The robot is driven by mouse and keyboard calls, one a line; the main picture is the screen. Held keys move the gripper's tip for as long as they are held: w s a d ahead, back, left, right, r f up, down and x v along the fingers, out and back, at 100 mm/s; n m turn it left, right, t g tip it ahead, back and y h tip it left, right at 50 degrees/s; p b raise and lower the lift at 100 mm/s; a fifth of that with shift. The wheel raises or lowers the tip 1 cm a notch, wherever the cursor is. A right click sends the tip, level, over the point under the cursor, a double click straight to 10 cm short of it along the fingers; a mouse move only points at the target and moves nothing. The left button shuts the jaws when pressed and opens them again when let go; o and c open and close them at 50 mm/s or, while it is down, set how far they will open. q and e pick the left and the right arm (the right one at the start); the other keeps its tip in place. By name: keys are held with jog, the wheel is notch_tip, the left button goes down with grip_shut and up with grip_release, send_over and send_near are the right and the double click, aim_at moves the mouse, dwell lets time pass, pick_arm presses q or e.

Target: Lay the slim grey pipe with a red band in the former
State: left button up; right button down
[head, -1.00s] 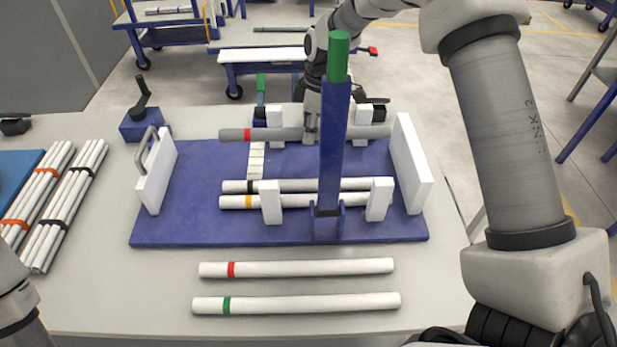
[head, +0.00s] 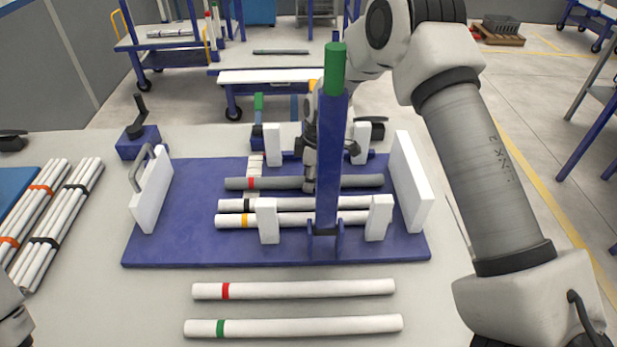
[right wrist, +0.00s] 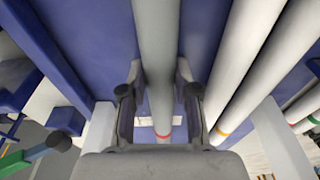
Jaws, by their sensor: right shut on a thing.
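The slim grey pipe with a red band (head: 350,181) lies across the former, just behind two white pipes. My right gripper (head: 309,184) is shut on it near its middle, from above, and is partly hidden by the former's blue post. In the right wrist view the grey pipe (right wrist: 157,35) runs between the two fingers, its red band near the gripper body. The former (head: 185,235) has a blue base, white uprights and end plates. I cannot tell whether the pipe touches the base. My left gripper is out of view.
A white pipe with a black band (head: 290,204) and one with a yellow band (head: 290,219) lie in the former. The blue post (head: 331,150) with a green top stands at the front. Loose white pipes with red (head: 310,289) and green bands (head: 310,326) lie in front.

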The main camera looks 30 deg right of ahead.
jog(key=c, duration=0.8)
grip_release()
jog(key=shift+f, duration=0.15)
jog(key=shift+c, duration=0.2)
notch_tip(320, 180, up, 12)
jog(key=d, duration=0.1)
jog(key=shift+s+d+b, duration=0.3)
jog(key=shift+s+b, duration=0.1)
jog(key=shift+b, duration=0.05)
